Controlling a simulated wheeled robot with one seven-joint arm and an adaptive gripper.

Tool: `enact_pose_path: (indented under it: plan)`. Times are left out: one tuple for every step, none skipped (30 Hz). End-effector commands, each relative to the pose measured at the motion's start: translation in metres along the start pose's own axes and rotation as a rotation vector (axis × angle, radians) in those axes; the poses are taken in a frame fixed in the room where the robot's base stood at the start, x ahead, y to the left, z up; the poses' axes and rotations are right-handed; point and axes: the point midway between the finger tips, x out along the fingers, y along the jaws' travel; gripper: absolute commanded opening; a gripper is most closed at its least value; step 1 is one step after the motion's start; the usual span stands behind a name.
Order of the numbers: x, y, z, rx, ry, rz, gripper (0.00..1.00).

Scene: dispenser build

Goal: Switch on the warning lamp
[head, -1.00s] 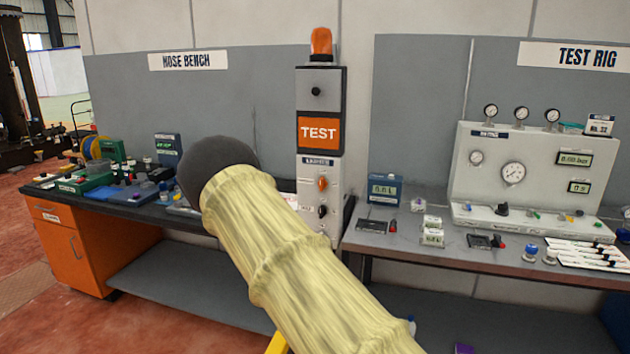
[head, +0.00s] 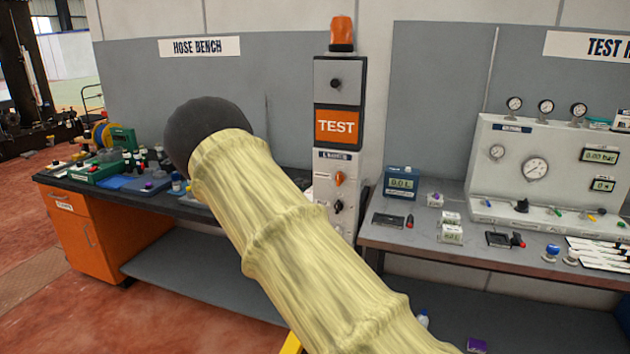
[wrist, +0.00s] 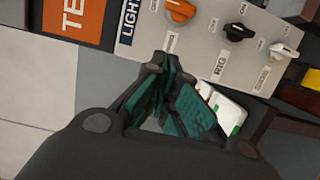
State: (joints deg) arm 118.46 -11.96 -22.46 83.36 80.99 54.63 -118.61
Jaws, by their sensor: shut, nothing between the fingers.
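The orange warning lamp (head: 341,33) stands on a grey box above the orange TEST sign (head: 336,125); I see no clear glow. Below is a light grey switch panel (head: 322,190) headed LIGHTS, with an orange knob (head: 339,178) and a black knob (head: 338,205). In the wrist view the orange knob (wrist: 180,10), the black knob (wrist: 238,32) above the RIG label, and a white knob (wrist: 285,50) sit in a row. My gripper (wrist: 163,68) is shut and empty, its tips near the panel's edge below the orange knob; contact cannot be told. My arm hides it in the head view.
The hose bench (head: 150,208), crowded with small parts, is at left. The test rig (head: 480,165) stands on the right-hand bench with gauges, displays and loose items. A white and green item (wrist: 225,112) lies beside my fingers. Red floor is open at left.

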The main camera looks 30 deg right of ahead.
Motion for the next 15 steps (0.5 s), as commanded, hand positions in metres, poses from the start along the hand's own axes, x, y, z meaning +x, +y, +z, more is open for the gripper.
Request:
enact_pose_path:
  plan:
    - [0.004,0.001,0.0,0.0,0.0,0.0,0.0]
    - [0.007,0.001,0.0,0.0,0.0,0.0,0.0]
    - [0.012,0.002,0.0,-0.001,0.0,0.0,0.0]
    - [0.015,0.002,0.0,0.0,0.0,-0.001,0.0]
    - [0.02,0.002,0.0,0.0,0.0,-0.001,0.0]
    - [0.026,0.002,0.0,-0.001,0.0,-0.001,0.0]
    - [0.031,0.002,0.0,-0.001,0.0,-0.001,0.0]
    - [0.036,0.003,-0.001,0.0,0.001,0.0,0.0]
    - [0.042,0.003,-0.001,-0.001,0.001,0.0,0.0]
    - [0.046,0.002,-0.002,-0.001,0.002,-0.001,0.0]
    - [0.051,0.002,-0.002,-0.001,0.002,-0.001,0.0]
    - [0.057,0.003,-0.002,-0.001,0.002,-0.001,0.0]
    - [0.061,0.002,-0.002,-0.001,0.002,0.0,0.0]
    - [0.065,0.002,-0.002,-0.001,0.002,0.0,0.0]
    - [0.069,0.002,-0.003,-0.001,0.003,0.0,0.0]
